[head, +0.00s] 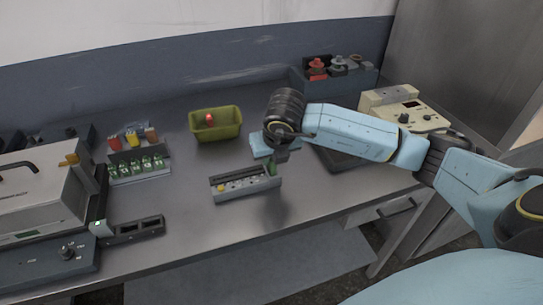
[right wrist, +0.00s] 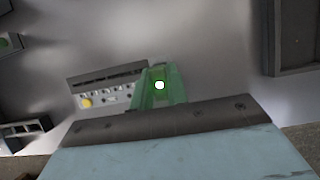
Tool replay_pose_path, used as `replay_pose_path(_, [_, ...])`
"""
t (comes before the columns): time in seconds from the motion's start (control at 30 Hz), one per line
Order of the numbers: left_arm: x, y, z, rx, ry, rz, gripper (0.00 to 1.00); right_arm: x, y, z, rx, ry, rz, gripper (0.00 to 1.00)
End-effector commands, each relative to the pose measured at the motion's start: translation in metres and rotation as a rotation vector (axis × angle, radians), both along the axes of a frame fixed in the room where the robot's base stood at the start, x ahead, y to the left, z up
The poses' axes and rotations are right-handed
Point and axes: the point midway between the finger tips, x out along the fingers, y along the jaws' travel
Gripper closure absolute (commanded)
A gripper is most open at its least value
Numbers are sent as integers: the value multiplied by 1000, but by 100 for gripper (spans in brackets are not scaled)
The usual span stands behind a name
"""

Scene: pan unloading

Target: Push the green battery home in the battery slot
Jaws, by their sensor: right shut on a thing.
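The grey device with the battery slot (head: 243,188) lies on the bench in the middle of the head view. It has a panel with a yellow button, and it also shows in the right wrist view (right wrist: 104,91). The green battery (head: 272,169) is at the device's right end, and it shows beneath my right gripper in the right wrist view (right wrist: 147,89). My right gripper (head: 273,161) points down over that end and is shut on the green battery. How deep the battery sits is hidden by the gripper. My left gripper is not in view.
An olive bin (head: 215,132) with a red item stands behind the device. A rack of several green cells (head: 139,168) is at left, near a dark two-bay holder (head: 136,229). A beige instrument (head: 405,108) stands at right. Bench in front of the device is clear.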

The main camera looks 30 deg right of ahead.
Motion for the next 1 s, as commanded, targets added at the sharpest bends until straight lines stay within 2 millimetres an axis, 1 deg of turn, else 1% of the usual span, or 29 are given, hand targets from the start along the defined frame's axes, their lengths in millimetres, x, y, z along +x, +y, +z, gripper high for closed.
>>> replay_pose_path(1.0, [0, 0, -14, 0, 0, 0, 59, 0, 0, -15, 0, 0, 0, 100])
